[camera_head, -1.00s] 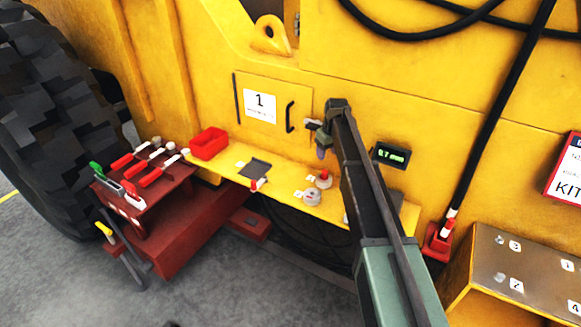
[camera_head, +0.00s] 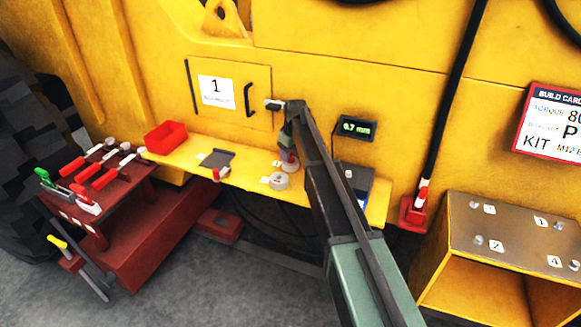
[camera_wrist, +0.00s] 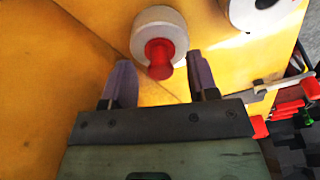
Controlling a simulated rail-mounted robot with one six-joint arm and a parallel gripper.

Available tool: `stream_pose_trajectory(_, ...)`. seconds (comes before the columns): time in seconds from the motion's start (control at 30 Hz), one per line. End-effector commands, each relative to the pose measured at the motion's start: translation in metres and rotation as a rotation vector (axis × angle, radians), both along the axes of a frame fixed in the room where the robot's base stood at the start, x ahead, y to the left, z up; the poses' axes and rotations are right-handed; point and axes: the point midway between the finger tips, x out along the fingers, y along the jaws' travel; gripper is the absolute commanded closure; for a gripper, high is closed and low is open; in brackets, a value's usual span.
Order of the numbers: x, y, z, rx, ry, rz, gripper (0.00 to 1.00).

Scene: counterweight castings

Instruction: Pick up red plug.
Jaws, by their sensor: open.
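The red plug (camera_wrist: 160,55) stands in a white ring-shaped part (camera_wrist: 153,25), its round knob facing the wrist camera. My gripper (camera_wrist: 161,66) is open, with one finger on each side of the plug's knob and visible gaps on both sides. In the head view my gripper (camera_head: 287,145) hangs at the white ring (camera_head: 288,166) on the yellow shelf (camera_head: 240,179) and mostly hides the plug. Whether the fingers have reached the plug's depth, I cannot tell.
A second white ring (camera_head: 279,181) sits close by on the shelf. A dark pad (camera_head: 217,158) and a red bin (camera_head: 166,136) lie further left. A display reading 0.7 mm (camera_head: 357,128) is to the right. The yellow machine wall rises behind.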

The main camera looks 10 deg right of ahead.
Motion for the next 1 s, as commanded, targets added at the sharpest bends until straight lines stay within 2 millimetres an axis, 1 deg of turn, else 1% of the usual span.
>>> stream_pose_trajectory(0.03, 0.0013, 0.0009, -0.0175, 0.000, 0.000, 0.000, 0.46)
stream_pose_trajectory(0.27, 0.0013, 0.0011, -0.0141, 0.000, 0.000, 0.000, 0.46)
stream_pose_trajectory(0.37, 0.0014, 0.0012, -0.0139, 0.000, 0.000, 0.000, 0.60)
stream_pose_trajectory(0.6, 0.0013, 0.0013, -0.0139, 0.000, 0.000, 0.000, 0.97)
stream_pose_trajectory(1.0, 0.0016, 0.0013, -0.0118, 0.000, 0.000, 0.000, 0.98)
